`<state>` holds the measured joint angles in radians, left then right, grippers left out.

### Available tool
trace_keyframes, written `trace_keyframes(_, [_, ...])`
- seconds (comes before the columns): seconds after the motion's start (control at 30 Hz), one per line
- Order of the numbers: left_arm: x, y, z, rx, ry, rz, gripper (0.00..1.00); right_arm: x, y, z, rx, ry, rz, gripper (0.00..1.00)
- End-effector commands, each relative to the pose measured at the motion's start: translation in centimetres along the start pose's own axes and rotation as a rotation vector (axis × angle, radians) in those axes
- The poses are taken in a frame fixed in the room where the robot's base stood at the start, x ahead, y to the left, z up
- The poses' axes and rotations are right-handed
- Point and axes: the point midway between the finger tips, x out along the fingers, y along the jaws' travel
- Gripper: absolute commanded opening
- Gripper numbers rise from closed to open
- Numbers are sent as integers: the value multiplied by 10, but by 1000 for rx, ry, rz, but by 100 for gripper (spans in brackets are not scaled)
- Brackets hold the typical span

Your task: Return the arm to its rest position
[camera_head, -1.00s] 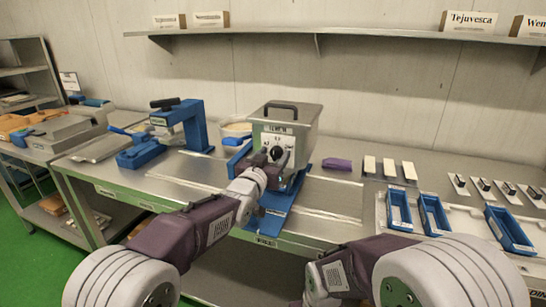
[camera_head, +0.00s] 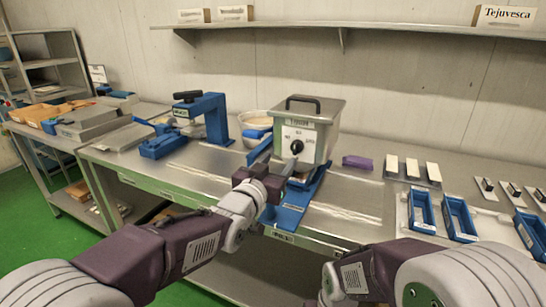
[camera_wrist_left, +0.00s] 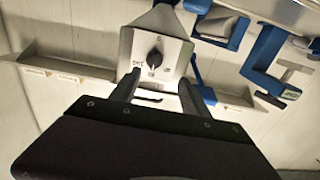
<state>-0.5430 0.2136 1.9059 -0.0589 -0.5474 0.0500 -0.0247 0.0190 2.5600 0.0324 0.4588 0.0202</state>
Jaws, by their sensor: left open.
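My left gripper (camera_head: 283,176) is in front of the kettle and lower than the knob. In the left wrist view my left gripper (camera_wrist_left: 158,92) has its two fingers apart with nothing between them, clear of the knob. My right arm shows at lower right, but its gripper is out of view.
A blue press (camera_head: 210,118) and a pale bowl (camera_head: 256,118) stand left of the kettle. A purple block (camera_head: 357,162), white bars and blue trays (camera_head: 421,212) lie to the right. The table's front edge (camera_head: 285,236) runs below my left gripper.

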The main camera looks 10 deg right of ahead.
Motion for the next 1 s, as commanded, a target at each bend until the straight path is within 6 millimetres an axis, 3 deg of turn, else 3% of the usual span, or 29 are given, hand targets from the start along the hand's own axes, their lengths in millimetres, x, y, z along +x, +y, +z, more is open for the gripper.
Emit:
trace_keyframes(0.07, [-6, -42, -9, 0, 15, -75, 54, 0, 0, 0, 0, 0, 0, 45])
trace_keyframes(0.13, [-26, -96, 4, -6, -22, -176, 54, 0, 0, 0, 0, 0, 0, 45])
trace_keyframes(0.23, [-69, -157, 64, -48, -204, -313, 54, 0, 0, 0, 0, 0, 0, 45])
trace_keyframes(0.3, [-106, -181, 113, -93, -362, -386, 54, 0, 0, 0, 0, 0, 0, 45])
trace_keyframes(0.37, [-142, -193, 154, -140, -503, -439, 54, 0, 0, 0, 0, 0, 0, 45])
trace_keyframes(0.4, [-166, -196, 180, -174, -594, -466, 54, 0, 0, 0, 0, 0, 0, 45])
trace_keyframes(0.5, [-222, -189, 232, -251, -802, -506, 54, 0, 0, 0, 0, 0, 0, 45])
trace_keyframes(0.6, [-270, -171, 270, -320, -984, -519, 54, 0, 0, 0, 0, 0, 0, 45])
trace_keyframes(0.8, [-352, -119, 317, -425, -1313, -488, 54, 0, 0, 0, 0, 0, 0, 45])
trace_keyframes(0.87, [-376, -103, 322, -458, -1424, -469, 54, 0, 0, 0, 0, 0, 0, 45])
trace_keyframes(0.9, [-375, -104, 292, -455, -1421, -469, 54, -29, -1, -2, 0, -2, 0, 45])
trace_keyframes(1.0, [-374, -104, 257, -454, -1417, -469, 54, -65, -1, -7, 0, 1, 0, 45])
